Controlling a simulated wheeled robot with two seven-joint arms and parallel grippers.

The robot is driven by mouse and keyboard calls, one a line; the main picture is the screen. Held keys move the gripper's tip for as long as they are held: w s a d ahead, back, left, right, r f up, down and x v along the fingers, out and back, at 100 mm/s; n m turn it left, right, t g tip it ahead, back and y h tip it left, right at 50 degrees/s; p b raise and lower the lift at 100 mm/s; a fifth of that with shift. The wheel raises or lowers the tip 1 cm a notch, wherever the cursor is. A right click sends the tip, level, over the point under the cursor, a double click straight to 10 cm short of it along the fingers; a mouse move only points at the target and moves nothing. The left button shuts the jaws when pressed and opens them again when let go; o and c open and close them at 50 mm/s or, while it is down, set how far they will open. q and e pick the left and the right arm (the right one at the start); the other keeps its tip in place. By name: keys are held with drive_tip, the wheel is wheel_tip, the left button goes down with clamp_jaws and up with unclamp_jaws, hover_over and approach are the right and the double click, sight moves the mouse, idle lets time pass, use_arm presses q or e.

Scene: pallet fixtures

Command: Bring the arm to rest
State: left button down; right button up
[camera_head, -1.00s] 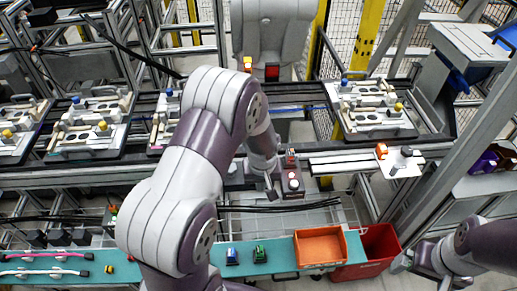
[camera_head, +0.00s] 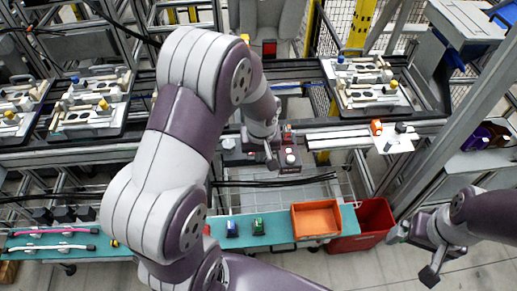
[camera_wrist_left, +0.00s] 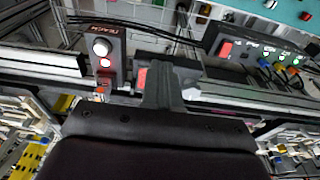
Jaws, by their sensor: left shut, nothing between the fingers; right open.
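My left arm comes in from the bottom left, its elbow raised in front of the conveyor in the head view. My left gripper (camera_head: 271,158) is shut and empty, pointing down just left of the button box (camera_head: 290,158). Its shut fingers (camera_wrist_left: 162,88) also show in the left wrist view, with the button box (camera_wrist_left: 104,52) to their left. I cannot tell whether they touch anything. My right gripper (camera_head: 414,254) is open and empty at the lower right, over the floor. The left arm hides part of the conveyor and the teal bench.
Pallet fixtures (camera_head: 365,101) stand along the conveyor. The teal bench (camera_head: 275,228) carries an orange tray (camera_head: 316,219), a blue part (camera_head: 232,229) and a green part (camera_head: 257,226). A red bin (camera_head: 372,222) stands beside it. Floor at the lower right is clear.

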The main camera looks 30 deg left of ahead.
use_arm(q)
drive_tip(key=s+d+r, duration=0.1)
drive_tip(key=r, duration=0.1)
drive_tip(key=s+d+r, duration=0.1)
drive_tip(key=s, duration=0.1)
drive_tip(key=shift+s+d+r+b, duration=0.1)
drive_tip(key=shift+s+r+b, duration=0.2)
drive_tip(key=shift+r, duration=0.1)
